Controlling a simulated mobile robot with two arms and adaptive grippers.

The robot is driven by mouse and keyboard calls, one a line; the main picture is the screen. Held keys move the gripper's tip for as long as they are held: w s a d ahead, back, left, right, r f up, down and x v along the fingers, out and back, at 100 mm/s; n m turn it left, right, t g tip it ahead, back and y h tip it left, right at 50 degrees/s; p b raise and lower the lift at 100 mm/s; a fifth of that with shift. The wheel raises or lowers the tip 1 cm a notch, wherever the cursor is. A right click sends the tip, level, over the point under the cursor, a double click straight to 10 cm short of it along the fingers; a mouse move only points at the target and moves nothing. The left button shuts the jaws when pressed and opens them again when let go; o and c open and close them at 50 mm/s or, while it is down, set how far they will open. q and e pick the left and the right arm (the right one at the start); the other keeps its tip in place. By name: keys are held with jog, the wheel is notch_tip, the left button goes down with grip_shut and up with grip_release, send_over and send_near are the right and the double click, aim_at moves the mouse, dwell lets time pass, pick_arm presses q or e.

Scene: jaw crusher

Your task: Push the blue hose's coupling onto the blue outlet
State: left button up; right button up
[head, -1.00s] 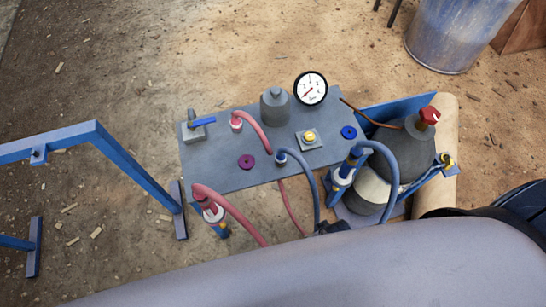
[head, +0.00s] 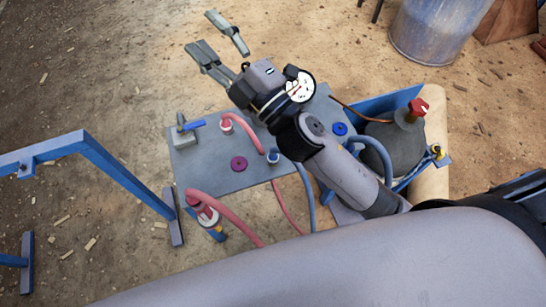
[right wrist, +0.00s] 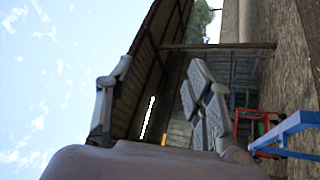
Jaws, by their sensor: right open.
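The grey panel (head: 205,180) carries a blue ring-shaped fitting (head: 340,128), which looks like the blue outlet. A blue hose (head: 381,153) arches to the right of my right forearm. Its coupling end is hidden behind that forearm. Another blue hose (head: 308,192) runs down from a fitting (head: 273,156) on the panel's front part. My right gripper (head: 221,48) is open and empty, beyond the panel's far edge and away from the hose and blue fitting. Its spread fingers also show in the right wrist view (right wrist: 155,100), with nothing between them. My left gripper is out of view.
A pressure gauge (head: 299,86) stands close beside my right wrist. The panel also has a magenta ring (head: 239,163) and a blue-handled valve (head: 191,126). A red hose (head: 232,218) is at the front. A blue frame (head: 120,172) stands left; open ground lies beyond the panel.

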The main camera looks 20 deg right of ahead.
jog(key=s+a+r+n+g+y, duration=0.1)
jog(key=s+a+n+g+y, duration=0.35)
jog(key=a+n+g, duration=0.35)
jog(key=s+a+n+g+y, duration=0.35)
jog(key=n+g+y, duration=0.2)
jog(key=n, duration=0.45)
jog(key=s+a+f+n+g+h, duration=0.3)
jog(key=s+f+n+g+h, duration=0.2)
jog(key=f+n+g, duration=0.4)
jog(key=w+d+f+n+t+h, duration=0.1)
jog(key=w+d+f+n+h, duration=0.1)
jog(key=d+f+h, duration=0.35)
jog(key=w+d+f+n+h, duration=0.1)
jog(key=d+f+n+h, duration=0.15)
jog(key=f, duration=0.55)
jog(key=w+d+f+t+h, duration=0.1)
jog(key=w+d+h, duration=0.2)
jog(key=d, duration=0.4)
jog(key=w+d+f+h, duration=0.1)
jog(key=w+d+h, duration=0.2)
jog(key=d+h, duration=0.2)
jog(key=d, duration=0.3)
jog(key=shift+d+f+m+t, duration=0.25)
jog(key=shift+d+m+t, duration=0.05)
jog(key=shift+m+t, duration=0.05)
jog(key=shift+w, duration=0.1)
